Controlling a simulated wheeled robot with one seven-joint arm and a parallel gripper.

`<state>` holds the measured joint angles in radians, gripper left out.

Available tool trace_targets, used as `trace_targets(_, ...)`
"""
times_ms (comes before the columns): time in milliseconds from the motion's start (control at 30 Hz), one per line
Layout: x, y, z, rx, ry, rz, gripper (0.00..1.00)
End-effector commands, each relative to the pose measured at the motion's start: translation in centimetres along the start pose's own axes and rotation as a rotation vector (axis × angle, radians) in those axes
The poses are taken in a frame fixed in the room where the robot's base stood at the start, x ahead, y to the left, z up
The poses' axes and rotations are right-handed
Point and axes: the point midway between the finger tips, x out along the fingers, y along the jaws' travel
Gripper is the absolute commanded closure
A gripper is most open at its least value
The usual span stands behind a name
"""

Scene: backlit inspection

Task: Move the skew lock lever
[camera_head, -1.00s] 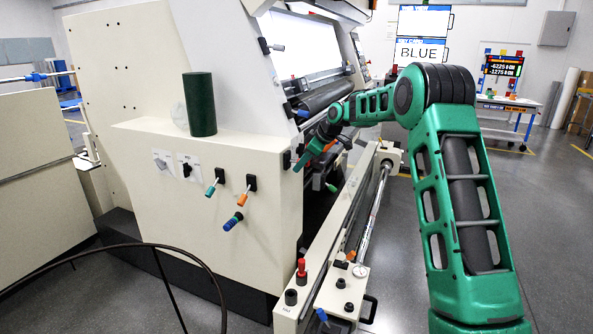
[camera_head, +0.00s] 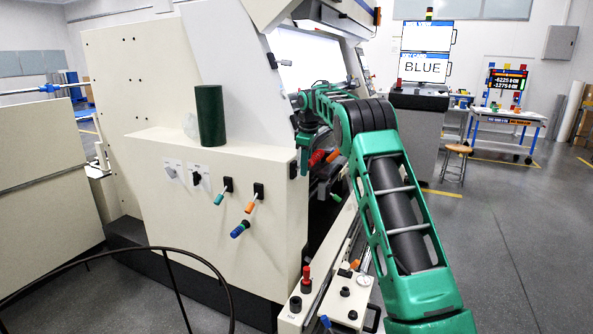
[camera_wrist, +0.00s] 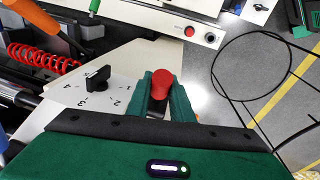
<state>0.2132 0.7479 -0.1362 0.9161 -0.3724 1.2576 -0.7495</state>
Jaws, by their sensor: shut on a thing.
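My gripper (camera_wrist: 167,98) is shut on a red-knobbed lever (camera_wrist: 163,82) in the wrist view. The red knob shows between the two green fingers, and the lower part of the lever is hidden by them. I cannot read a label naming it as the skew lock lever. In the head view my gripper (camera_head: 304,158) is beside the machine's side panel, partly hidden by my arm, and its hold on the lever cannot be made out there.
A black dial knob (camera_wrist: 97,78) with numbers and a red coiled hose (camera_wrist: 45,57) are left of my gripper. The cream side panel (camera_head: 190,235) carries teal, orange and blue handles. A green cylinder (camera_head: 210,115) stands on top. A white rail is close by; open floor is at right.

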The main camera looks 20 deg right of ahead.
Motion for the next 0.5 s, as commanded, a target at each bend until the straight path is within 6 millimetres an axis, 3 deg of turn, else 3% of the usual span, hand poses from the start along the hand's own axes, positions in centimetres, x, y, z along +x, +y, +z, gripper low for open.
trace_targets(367, -0.15, 0.35, -0.16, 0.0, 0.006, 0.009, 1.0)
trace_targets(400, -0.17, 0.36, -0.16, 0.0, 0.006, 0.01, 0.78)
trace_targets(467, -0.16, 0.35, -0.15, 0.0, 0.006, 0.009, 0.63)
trace_targets(500, -0.15, 0.33, -0.11, 0.001, 0.005, 0.008, 0.61)
